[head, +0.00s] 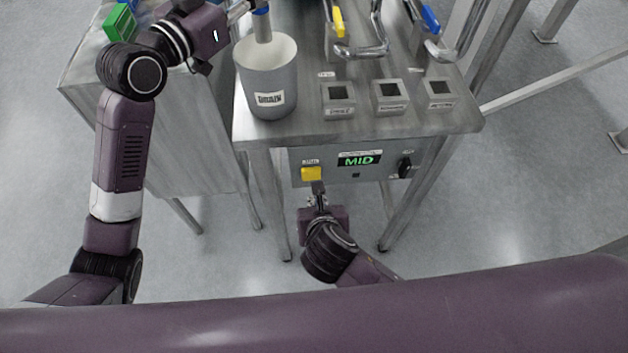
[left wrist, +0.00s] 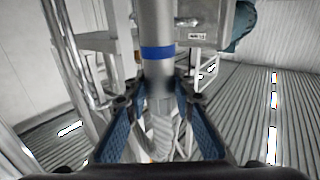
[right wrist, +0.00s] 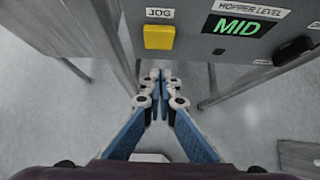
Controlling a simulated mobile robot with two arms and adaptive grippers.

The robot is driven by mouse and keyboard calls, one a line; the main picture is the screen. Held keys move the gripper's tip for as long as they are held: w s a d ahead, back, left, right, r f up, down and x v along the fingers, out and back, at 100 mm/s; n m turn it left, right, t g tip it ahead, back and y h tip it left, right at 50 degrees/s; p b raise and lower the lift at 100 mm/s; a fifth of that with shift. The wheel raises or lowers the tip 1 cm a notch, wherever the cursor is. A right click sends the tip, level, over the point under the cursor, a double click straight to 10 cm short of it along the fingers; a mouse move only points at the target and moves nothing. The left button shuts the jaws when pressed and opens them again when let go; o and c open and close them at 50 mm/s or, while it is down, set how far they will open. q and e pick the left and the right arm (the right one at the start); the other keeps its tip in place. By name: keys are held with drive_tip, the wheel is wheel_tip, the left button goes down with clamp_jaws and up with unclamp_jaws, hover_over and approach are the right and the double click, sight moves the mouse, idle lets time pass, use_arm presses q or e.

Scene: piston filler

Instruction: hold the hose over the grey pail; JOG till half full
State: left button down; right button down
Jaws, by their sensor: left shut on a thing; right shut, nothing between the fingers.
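The grey pail (head: 266,84), labelled DRAIN, stands on the left end of the steel table. The hose (head: 262,26), a grey tube with a blue band, points down into the pail's mouth. My left gripper (left wrist: 158,100) is shut on the hose; in the head view it is at the top beside the hose. The yellow JOG button (head: 311,174) is on the panel under the table edge, and it also shows in the right wrist view (right wrist: 158,37). My right gripper (right wrist: 160,82) is shut and empty, its tips just below the button. The pail's fill level is hidden.
The hopper level display (head: 359,160) reads MID, with a black knob (head: 404,167) to its right. Several small grey square holders (head: 390,97) stand on the table (head: 440,122) right of the pail. A green box (head: 118,24) lies at top left.

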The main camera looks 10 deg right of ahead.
sight(313, 178)
drive_tip(key=shift+w+f, duration=0.4)
drive_tip(key=shift+w, duration=0.7)
drive_tip(key=shift+w+f, duration=0.45)
drive_tip(key=shift+w, duration=0.6)
drive_tip(key=shift+w+f, duration=0.4)
drive_tip(key=shift+w, duration=0.7)
